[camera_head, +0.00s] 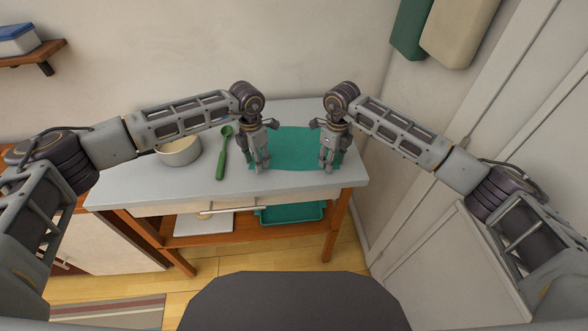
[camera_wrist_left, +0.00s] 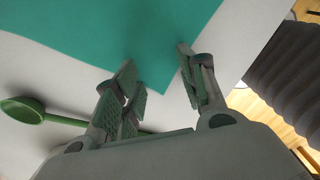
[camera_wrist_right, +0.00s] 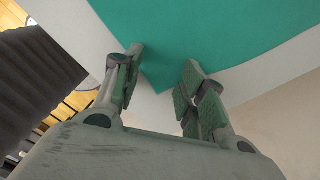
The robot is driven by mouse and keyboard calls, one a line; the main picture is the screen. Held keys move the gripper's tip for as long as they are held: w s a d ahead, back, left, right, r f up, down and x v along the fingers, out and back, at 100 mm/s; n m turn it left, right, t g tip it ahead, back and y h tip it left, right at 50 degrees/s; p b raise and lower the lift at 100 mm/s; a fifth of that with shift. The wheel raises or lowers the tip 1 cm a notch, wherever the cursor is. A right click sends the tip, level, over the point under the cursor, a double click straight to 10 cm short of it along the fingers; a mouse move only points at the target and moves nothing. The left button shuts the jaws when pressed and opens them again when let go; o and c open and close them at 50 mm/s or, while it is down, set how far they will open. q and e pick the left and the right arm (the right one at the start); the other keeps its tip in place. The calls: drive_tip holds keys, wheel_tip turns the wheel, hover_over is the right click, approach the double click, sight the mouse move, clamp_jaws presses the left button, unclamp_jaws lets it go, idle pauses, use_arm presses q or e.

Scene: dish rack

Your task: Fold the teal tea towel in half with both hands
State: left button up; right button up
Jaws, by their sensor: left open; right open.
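The teal tea towel (camera_head: 295,150) lies flat and spread out on the white tabletop. My left gripper (camera_head: 262,168) is open over the towel's near left corner. In the left wrist view that corner of the towel (camera_wrist_left: 120,35) points in between my left gripper's fingers (camera_wrist_left: 160,85). My right gripper (camera_head: 329,168) is open over the near right corner. In the right wrist view that corner of the towel (camera_wrist_right: 200,35) lies between my right gripper's fingers (camera_wrist_right: 160,85). I cannot tell whether the fingertips touch the cloth.
A green ladle (camera_head: 221,160) lies left of the towel, close to my left gripper; it also shows in the left wrist view (camera_wrist_left: 22,110). A cream pot (camera_head: 180,153) stands further left. A teal tray (camera_head: 290,212) sits on the lower shelf. The wall is behind the table (camera_head: 120,190).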

use_arm(q)
drive_tip(key=shift+f, duration=0.2)
use_arm(e)
drive_tip(key=shift+f, duration=0.2)
idle(0.5)
use_arm(q)
drive_tip(key=shift+c, duration=0.5)
use_arm(e)
drive_tip(key=shift+c, duration=0.5)
use_arm(q)
drive_tip(key=shift+s+f, duration=0.1)
drive_tip(key=shift+f, duration=0.05)
clamp_jaws()
use_arm(e)
drive_tip(key=shift+s+f, duration=0.1)
drive_tip(key=shift+f, duration=0.05)
clamp_jaws()
use_arm(q)
drive_tip(key=shift+a, duration=0.1)
use_arm(e)
drive_tip(key=shift+d, duration=0.1)
use_arm(q)
drive_tip(key=shift+r, duration=0.3)
use_arm(e)
drive_tip(key=shift+r, duration=0.35)
